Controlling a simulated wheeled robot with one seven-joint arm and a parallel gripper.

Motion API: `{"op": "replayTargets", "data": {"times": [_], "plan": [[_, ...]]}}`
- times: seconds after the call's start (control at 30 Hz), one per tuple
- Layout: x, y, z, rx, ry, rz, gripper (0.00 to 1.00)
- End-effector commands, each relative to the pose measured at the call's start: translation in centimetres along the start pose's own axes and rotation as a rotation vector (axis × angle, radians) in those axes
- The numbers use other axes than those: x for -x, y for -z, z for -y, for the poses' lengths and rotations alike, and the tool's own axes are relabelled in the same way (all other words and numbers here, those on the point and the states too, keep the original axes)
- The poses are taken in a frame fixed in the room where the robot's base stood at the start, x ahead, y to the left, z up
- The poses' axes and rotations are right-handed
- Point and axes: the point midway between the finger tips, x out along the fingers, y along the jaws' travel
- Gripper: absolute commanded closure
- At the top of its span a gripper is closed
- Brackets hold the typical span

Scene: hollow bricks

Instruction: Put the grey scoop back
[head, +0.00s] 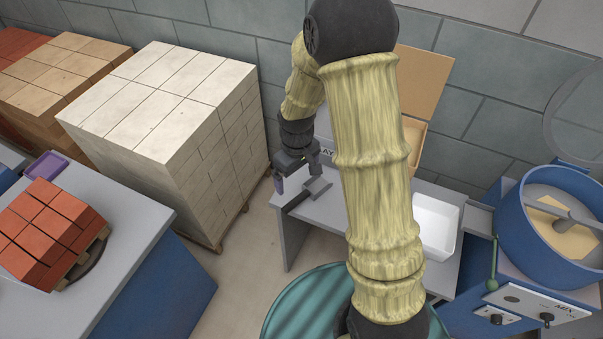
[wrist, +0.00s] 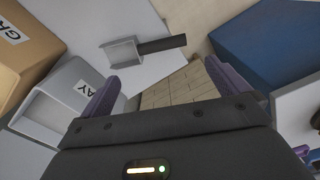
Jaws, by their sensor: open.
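The grey scoop (head: 317,188) lies on the grey bench (head: 291,222), near its left end. In the wrist view the scoop (wrist: 123,53) shows its open grey pan, with a dark handle (wrist: 162,44) pointing right. My gripper (head: 295,178) hangs above the bench close to the scoop. In the wrist view my gripper (wrist: 165,84) has its two purple fingers spread apart with nothing between them. The scoop lies beyond the fingertips, apart from them.
A pale bin labelled "AY" (wrist: 55,104) and a cardboard box (wrist: 25,45) stand beside the scoop. A white tray (head: 437,226) is at the bench's right. A blue mixer (head: 530,235) stands right, a white brick stack (head: 165,115) left. My arm hides the bench's middle.

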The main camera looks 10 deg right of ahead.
Motion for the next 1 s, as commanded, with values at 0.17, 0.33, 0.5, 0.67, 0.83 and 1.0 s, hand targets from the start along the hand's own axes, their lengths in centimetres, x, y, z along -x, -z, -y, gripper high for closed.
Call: {"op": "replayTargets", "data": {"times": [0.17, 0.33, 0.5, 0.67, 0.83, 1.0], "plan": [[2.4, -1.5, -0.2, -0.070, -0.017, -0.030, 0.00], [6.4, -5.2, -0.2, -0.227, -0.043, -0.092, 0.00], [9.8, -9.5, 0.5, -0.399, -0.061, -0.162, 0.00], [11.3, -12.4, 1.3, -0.515, -0.066, -0.209, 0.00], [11.6, -13.2, 1.6, -0.548, -0.065, -0.221, 0.00], [11.6, -13.2, 1.6, -0.546, -0.065, -0.220, 0.00]]}}
